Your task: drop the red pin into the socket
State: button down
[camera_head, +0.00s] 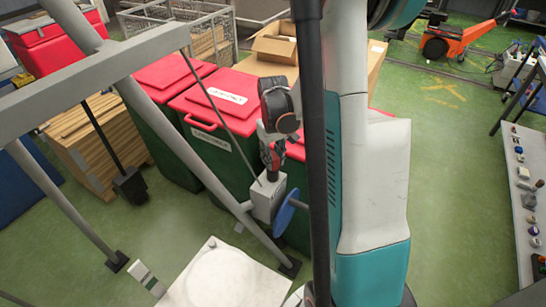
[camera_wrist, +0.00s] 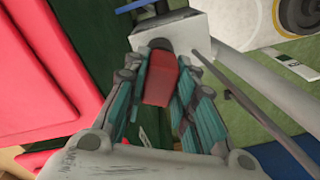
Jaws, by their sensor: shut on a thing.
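The red pin (camera_wrist: 161,78) is between the fingers of my gripper (camera_wrist: 160,92) in the wrist view, and the fingers are shut on it. Its far end meets a dark round spot (camera_wrist: 162,45) on a light grey box (camera_wrist: 195,30). This spot looks like the socket; I cannot tell whether the pin's tip is inside or just above it. In the head view my gripper (camera_head: 271,150) is over the grey box (camera_head: 264,200), with little of the pin showing. A blue disc (camera_head: 287,211) is at the box's right side.
A grey post (camera_head: 190,160) and a thin rod (camera_head: 222,118) run close by the box. Green bins with red lids (camera_head: 222,92) stand behind. A white plate with a round turntable (camera_head: 222,281) lies in front. A parts table (camera_head: 520,200) is at the right.

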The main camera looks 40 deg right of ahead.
jog(key=shift+f, duration=0.25)
jog(key=c, duration=1.2)
grip_release()
jog(key=shift+c, duration=0.2)
jog(key=shift+r, duration=0.1)
notch_tip(320, 180, up, 12)
